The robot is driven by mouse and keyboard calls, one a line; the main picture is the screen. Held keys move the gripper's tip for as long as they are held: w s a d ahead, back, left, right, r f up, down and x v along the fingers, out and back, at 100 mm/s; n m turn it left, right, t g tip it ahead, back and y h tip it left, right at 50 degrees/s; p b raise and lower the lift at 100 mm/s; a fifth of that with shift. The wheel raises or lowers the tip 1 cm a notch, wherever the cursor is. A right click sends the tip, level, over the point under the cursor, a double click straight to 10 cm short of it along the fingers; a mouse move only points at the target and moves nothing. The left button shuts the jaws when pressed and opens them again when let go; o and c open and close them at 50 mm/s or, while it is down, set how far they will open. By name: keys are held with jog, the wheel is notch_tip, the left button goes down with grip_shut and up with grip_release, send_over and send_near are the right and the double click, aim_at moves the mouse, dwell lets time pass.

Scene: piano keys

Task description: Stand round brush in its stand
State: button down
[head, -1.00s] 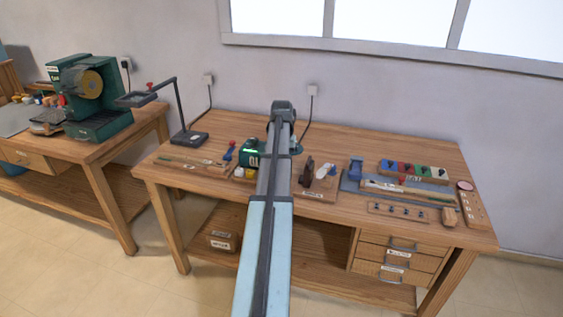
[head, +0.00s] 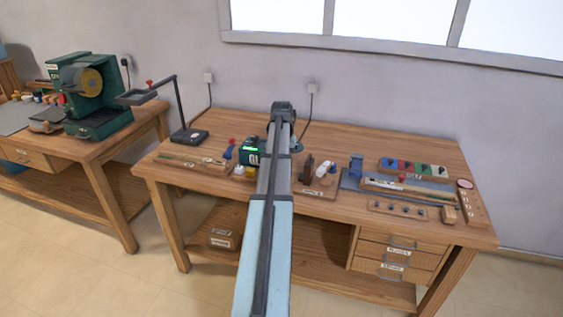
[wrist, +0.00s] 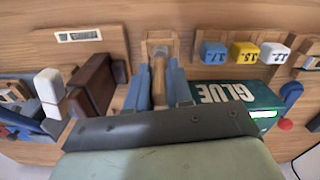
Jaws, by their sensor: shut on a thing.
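In the wrist view my gripper (wrist: 158,82) has its two blue-grey fingers closed on a narrow tan wooden piece, apparently the handle of the round brush (wrist: 158,90). The brush's bristle end cannot be made out. A small wooden frame with an opening (wrist: 147,38), possibly the stand, lies just beyond the fingertips, in line with the brush. I cannot tell whether the brush touches it or sits inside it. In the head view my own arm covers the gripper and the brush.
A green GLUE box (wrist: 235,95) is close beside the right finger. Blue, yellow and white numbered blocks (wrist: 243,51) stand behind it. A dark brown block (wrist: 95,82) and a white-capped item (wrist: 50,88) are on the left. The workbench (head: 370,142) has bare wood along its back.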

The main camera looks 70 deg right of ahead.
jog(key=shift+f, duration=0.6)
dwell(0.8)
jog(key=c, duration=0.5)
grip_release()
jog(key=shift+c, duration=0.2)
jog(key=shift+r, duration=0.1)
dwell(0.4)
jog(key=shift+r, duration=3.4)
